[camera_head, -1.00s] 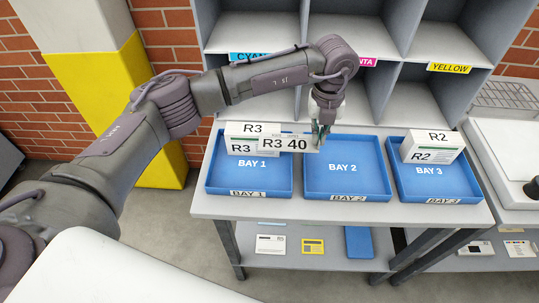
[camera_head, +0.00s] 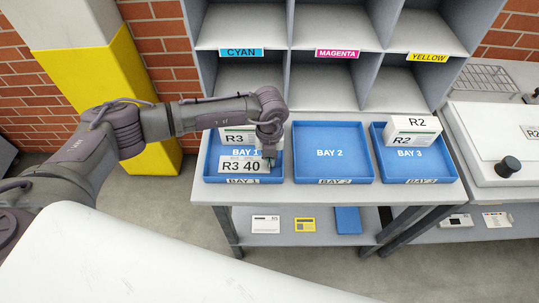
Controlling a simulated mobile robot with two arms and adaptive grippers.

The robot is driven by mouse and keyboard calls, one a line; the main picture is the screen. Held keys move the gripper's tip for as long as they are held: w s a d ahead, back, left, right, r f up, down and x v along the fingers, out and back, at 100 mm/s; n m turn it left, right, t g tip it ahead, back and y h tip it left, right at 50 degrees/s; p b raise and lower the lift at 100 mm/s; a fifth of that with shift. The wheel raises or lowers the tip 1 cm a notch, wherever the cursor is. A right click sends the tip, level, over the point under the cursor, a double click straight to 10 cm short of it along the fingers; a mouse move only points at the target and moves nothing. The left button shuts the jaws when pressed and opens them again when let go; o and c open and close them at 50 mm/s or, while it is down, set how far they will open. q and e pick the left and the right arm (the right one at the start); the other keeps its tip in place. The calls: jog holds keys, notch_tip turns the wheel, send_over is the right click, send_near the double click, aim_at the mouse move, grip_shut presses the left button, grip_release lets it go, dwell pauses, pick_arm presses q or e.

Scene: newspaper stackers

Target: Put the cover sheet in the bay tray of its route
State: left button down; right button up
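The cover sheet (camera_head: 240,165), white and marked R3 40, is over the front part of the BAY 1 tray (camera_head: 208,170), a blue tray on the left of the table. My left gripper (camera_head: 269,160) is at the sheet's right edge and looks shut on it. I cannot tell whether the sheet touches the tray. A white bundle marked R3 (camera_head: 236,136) lies at the back of the BAY 1 tray, partly hidden by my arm. The BAY 2 tray (camera_head: 332,170) is empty. The BAY 3 tray (camera_head: 425,168) holds a bundle marked R2 (camera_head: 411,125). My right gripper is not in view.
Grey cubbyholes labelled CYAN (camera_head: 241,53), MAGENTA (camera_head: 338,54) and YELLOW (camera_head: 428,58) stand behind the trays. A lower shelf (camera_head: 285,232) holds cards and a blue item. A white machine (camera_head: 492,150) with a black knob stands at the right.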

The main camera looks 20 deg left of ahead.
pick_arm(q)
jog(key=shift+f, duration=0.15)
jog(key=c, duration=1.3)
grip_release()
jog(key=shift+r, duration=0.2)
notch_tip(320, 180, up, 12)
jog(key=b, duration=0.4)
